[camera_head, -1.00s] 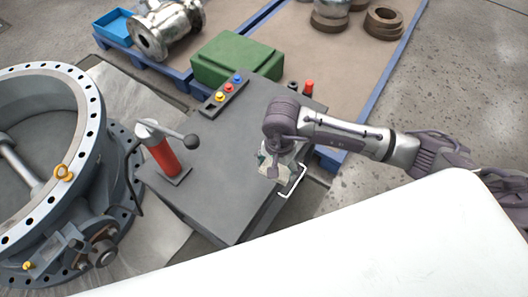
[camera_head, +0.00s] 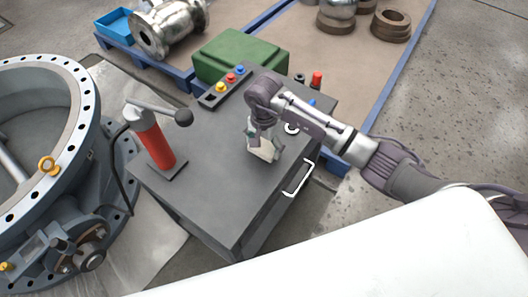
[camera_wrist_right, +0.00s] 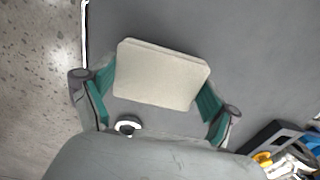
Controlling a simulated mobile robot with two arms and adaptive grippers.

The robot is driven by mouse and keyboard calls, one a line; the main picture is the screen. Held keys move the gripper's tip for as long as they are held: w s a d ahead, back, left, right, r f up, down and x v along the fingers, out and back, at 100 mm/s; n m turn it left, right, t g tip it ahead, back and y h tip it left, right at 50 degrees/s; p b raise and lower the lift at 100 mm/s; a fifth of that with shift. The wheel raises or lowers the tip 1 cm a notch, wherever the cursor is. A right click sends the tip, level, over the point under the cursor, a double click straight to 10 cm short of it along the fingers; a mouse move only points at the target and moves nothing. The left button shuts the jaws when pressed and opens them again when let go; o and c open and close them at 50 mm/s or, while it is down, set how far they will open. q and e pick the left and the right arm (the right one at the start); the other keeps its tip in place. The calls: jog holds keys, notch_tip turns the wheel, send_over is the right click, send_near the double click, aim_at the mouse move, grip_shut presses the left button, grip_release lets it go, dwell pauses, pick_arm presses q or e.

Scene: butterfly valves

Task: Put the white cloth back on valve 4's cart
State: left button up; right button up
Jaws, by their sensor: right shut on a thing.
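The white cloth (camera_wrist_right: 160,75) is a folded cream pad between the two fingers of my right gripper (camera_wrist_right: 155,98) in the right wrist view. The gripper is shut on it. In the head view the cloth (camera_head: 262,152) hangs below my right gripper (camera_head: 258,135), over the right part of the grey cart top (camera_head: 215,180). I cannot tell whether the cloth touches the top. The cart has a white handle (camera_head: 299,178) on its right side. My left gripper is not in view.
A red hand pump (camera_head: 157,147) with a lever stands on the cart's left. A tray of coloured buttons (camera_head: 222,88) and a green case (camera_head: 240,56) lie beyond. A large flanged valve (camera_head: 85,130) stands at the left. The cart's front middle is clear.

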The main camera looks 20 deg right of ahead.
aim_at(264, 146)
notch_tip(264, 146, down, 2)
jog(key=shift+f+b, duration=0.1)
jog(key=shift+b, duration=0.2)
jog(key=shift+f, duration=0.15)
jog(key=o, duration=0.8)
jog(key=shift+c, duration=0.2)
pick_arm(q)
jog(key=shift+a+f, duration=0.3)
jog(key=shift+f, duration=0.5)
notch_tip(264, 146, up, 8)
jog(key=p, duration=0.7)
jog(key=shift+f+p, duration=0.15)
jog(key=shift+p, duration=0.15)
pick_arm(e)
notch_tip(264, 146, up, 13)
jog(key=shift+f, duration=0.2)
